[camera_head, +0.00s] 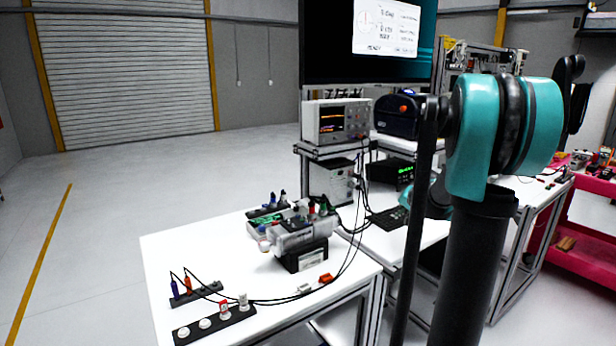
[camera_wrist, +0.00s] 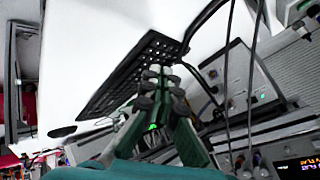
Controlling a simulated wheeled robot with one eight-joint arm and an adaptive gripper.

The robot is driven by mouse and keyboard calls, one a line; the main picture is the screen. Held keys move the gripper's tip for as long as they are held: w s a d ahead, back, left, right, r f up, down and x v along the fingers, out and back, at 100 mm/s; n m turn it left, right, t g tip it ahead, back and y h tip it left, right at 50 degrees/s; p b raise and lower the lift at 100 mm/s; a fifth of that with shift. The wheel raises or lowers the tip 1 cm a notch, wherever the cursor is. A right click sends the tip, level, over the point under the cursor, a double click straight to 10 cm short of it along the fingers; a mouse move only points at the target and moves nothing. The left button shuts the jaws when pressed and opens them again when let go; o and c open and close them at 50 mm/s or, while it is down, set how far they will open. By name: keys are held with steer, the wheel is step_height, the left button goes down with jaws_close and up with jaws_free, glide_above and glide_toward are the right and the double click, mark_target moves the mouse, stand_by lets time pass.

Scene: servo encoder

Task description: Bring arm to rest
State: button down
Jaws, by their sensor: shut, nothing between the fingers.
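In the head view my teal and black arm (camera_head: 505,130) stands at the right, in front of the benches. My gripper's fingers are not clearly visible there. The keyboard (camera_head: 388,217) shows partly beside the arm.
A white table (camera_head: 190,255) holds a servo fixture (camera_head: 300,238), connector strips and cables. An oscilloscope (camera_head: 336,121) stands on a shelf under a large monitor (camera_head: 367,40). Cables hang near the keyboard. A red cart (camera_head: 590,250) is at the far right. The left floor is clear.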

steer(key=s+a+f+n+g, duration=0.1)
steer(key=s+a+f, duration=0.1)
steer(key=s, duration=0.3)
steer(key=s+a+f+n, duration=0.1)
steer(key=s+a, duration=0.3)
steer(key=s, duration=0.2)
steer(key=s+a+f+n+g, duration=0.1)
steer(key=s+a+f, duration=0.1)
steer(key=s, duration=0.4)
steer(key=shift+a+f+n+g, duration=0.3)
steer(key=shift+a+f, duration=0.05)
steer(key=shift+a, duration=0.45)
steer(key=s+a+f+n+g, duration=0.1)
steer(key=s+f, duration=0.3)
steer(key=s, duration=0.5)
steer(key=s+a+f+n+g+h, duration=0.1)
steer(key=s+f, duration=0.3)
steer(key=s, duration=0.5)
steer(key=shift+a+n+h, duration=0.3)
steer(key=shift+a+n, duration=0.05)
steer(key=shift+n, duration=0.25)
